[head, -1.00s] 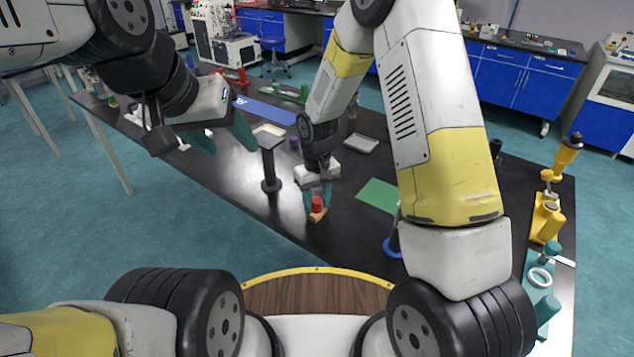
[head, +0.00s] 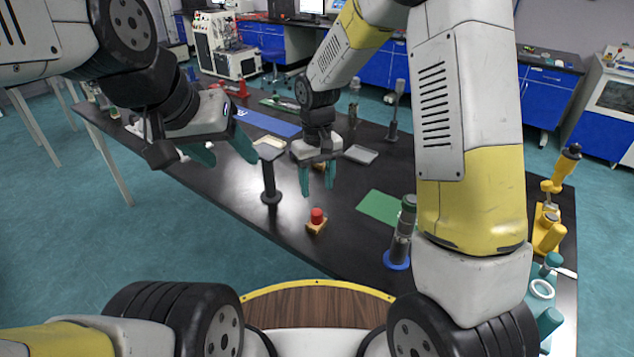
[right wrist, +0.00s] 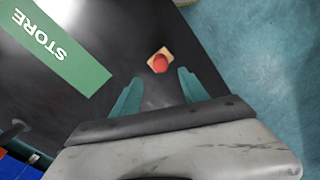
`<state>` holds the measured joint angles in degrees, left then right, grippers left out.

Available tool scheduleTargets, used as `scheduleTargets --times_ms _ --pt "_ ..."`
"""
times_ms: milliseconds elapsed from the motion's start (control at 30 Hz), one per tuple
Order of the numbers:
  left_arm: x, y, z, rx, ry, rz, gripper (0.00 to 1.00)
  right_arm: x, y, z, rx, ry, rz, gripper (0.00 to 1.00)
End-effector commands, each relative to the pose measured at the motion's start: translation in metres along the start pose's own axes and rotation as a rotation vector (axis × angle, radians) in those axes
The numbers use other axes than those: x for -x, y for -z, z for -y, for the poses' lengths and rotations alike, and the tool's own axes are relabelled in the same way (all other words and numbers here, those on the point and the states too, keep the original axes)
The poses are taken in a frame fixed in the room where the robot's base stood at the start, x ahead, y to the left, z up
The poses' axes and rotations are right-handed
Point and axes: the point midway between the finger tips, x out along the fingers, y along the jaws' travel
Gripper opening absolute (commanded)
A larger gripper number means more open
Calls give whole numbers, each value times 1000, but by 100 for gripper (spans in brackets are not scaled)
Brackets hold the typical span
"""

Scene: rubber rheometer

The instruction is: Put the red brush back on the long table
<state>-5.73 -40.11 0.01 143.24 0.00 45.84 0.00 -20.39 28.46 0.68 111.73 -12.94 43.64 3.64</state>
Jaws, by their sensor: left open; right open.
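The red brush (head: 317,217), a red knob on a tan block, stands upright on the black long table (head: 345,238) near its front edge. It also shows in the right wrist view (right wrist: 159,63), beyond the fingertips. My right gripper (head: 318,192) is open and empty, above and a little behind the brush, apart from it. Its teal fingers (right wrist: 157,85) are spread in the right wrist view with nothing between them. My left gripper (head: 230,160) is open and empty over the left part of the table.
A black stand (head: 269,180) with a flat top stands left of the brush. A green mat (head: 381,207), marked STORE in the right wrist view (right wrist: 60,50), lies to the right. A blue-based device (head: 398,245) stands at the front right. A grey tray (head: 361,154) lies behind.

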Motion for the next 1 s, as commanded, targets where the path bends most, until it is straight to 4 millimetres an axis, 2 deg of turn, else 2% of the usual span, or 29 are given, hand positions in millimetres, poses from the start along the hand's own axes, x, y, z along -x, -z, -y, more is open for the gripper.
scheduleTargets --times_ms 233,367,500,700,800,1000 --pt "0 0 0 0 0 0 57 30 -6 -5 -16 3 -21 52" --pt "0 0 0 0 0 0 57 70 -27 -19 -67 11 -87 52" --pt "0 0 0 0 0 0 57 122 -67 -36 -147 24 -188 52" --pt "0 0 0 0 0 0 57 177 -135 -47 -254 38 -336 52" --pt "0 0 0 0 0 0 57 195 -168 -47 -304 43 -411 52" --pt "0 0 0 0 0 0 57 210 -218 -42 -377 48 -528 52"
